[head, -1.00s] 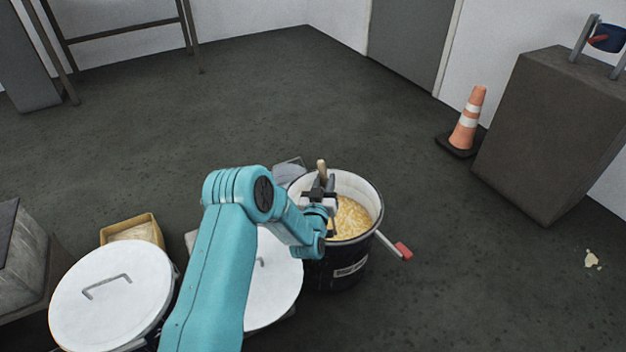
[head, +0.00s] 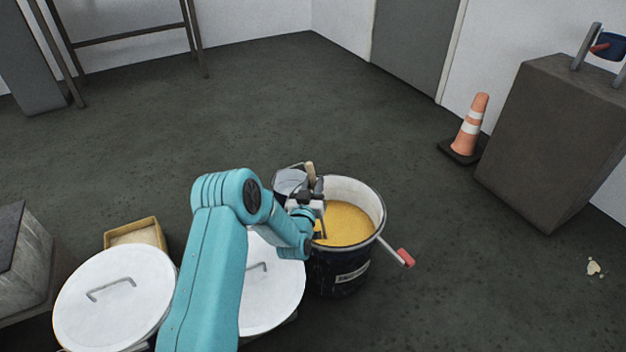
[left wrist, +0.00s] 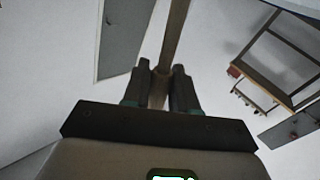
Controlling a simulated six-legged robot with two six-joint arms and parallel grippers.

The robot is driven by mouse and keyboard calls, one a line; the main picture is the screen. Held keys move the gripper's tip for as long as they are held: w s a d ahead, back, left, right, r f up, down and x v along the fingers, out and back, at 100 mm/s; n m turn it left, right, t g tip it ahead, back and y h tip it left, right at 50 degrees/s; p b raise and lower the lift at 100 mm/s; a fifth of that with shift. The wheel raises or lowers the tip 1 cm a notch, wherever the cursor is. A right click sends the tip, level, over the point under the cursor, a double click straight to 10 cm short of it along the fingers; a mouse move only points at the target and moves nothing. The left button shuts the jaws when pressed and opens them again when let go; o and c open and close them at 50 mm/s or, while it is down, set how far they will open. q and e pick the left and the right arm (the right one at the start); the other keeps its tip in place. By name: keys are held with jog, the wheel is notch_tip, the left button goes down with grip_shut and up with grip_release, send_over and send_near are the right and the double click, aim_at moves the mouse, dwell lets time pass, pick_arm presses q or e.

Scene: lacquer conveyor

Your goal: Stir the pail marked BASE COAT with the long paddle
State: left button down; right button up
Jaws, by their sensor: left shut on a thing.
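A dark pail (head: 335,270) with a white inside stands on the floor, holding smooth yellow liquid (head: 350,224). The label (head: 353,273) on its front is too small to read. My left gripper (head: 310,200) is over the pail's left inner side, shut on the wooden paddle (head: 310,170). The paddle's upper end sticks up above the gripper; its lower end is hidden. In the left wrist view the paddle shaft (left wrist: 177,30) runs between the fingers (left wrist: 160,85). My right gripper is out of view.
The pail's bail with a red grip (head: 405,257) sticks out right. White-lidded containers (head: 115,290) stand to the left, with a yellow tray (head: 137,236) behind. A traffic cone (head: 470,125) and a grey block (head: 545,140) stand right.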

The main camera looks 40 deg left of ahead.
pick_arm(q)
jog(key=shift+w+d+f, duration=0.1)
jog(key=shift+w+d, duration=0.1)
jog(key=shift+w, duration=0.3)
jog(key=shift+w+d+f, duration=0.1)
jog(key=shift+w+d, duration=0.05)
jog(key=shift+w, duration=0.3)
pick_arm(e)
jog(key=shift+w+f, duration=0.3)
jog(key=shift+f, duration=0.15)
pick_arm(q)
jog(key=a+r+p, duration=0.3)
jog(key=r+p, duration=0.3)
jog(key=r, duration=0.9)
jog(key=a+r+p, duration=0.3)
jog(key=r+p, duration=0.3)
jog(key=r, duration=0.8)
jog(key=shift+s+r+p, duration=0.35)
jog(key=shift+s+r, duration=0.05)
jog(key=shift+s, duration=0.05)
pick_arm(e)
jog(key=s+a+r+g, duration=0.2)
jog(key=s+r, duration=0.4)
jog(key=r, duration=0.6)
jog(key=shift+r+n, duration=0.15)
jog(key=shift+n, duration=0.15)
